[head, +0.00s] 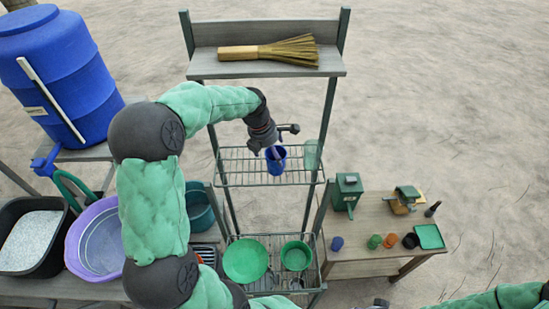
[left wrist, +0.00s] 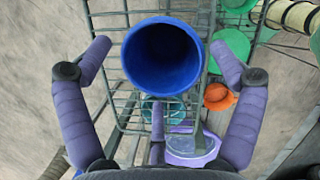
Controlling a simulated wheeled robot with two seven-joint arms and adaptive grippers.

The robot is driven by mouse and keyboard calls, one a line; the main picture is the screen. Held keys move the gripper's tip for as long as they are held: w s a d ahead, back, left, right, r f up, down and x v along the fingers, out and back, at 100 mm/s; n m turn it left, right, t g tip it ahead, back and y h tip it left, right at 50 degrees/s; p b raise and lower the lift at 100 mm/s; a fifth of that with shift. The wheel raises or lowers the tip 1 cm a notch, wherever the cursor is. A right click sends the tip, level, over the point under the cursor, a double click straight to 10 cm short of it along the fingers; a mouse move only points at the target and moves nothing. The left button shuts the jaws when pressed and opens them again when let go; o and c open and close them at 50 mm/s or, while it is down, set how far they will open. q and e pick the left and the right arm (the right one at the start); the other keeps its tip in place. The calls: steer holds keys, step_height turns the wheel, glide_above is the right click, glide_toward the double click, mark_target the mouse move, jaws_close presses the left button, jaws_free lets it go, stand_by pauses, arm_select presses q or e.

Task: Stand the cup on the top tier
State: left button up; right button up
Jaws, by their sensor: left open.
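A blue cup (head: 276,162) is at the upper wire tier (head: 240,168) of the rack, upright with its mouth up. My left gripper (head: 282,140) is open right at the cup. In the left wrist view the cup (left wrist: 162,58) sits between the purple fingers of my left gripper (left wrist: 160,50), with gaps visible on both sides. The rack's topmost wooden shelf (head: 230,68) holds a straw broom (head: 270,52). Of my right arm, only a green link and a small dark part show at the bottom edge; its jaws cannot be made out.
A translucent green cup (head: 312,155) stands right of the blue cup. Green bowls (head: 245,260) sit on the lower wire tier. A side table (head: 375,218) at right holds small pots and boxes. A blue barrel (head: 60,70) and a purple basin (head: 95,240) are at left.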

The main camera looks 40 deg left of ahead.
arm_select(q)
steer(key=s+a+b, duration=0.2)
steer(key=s+a, duration=0.3)
steer(key=s, duration=0.6)
steer(key=shift+r, duration=0.2)
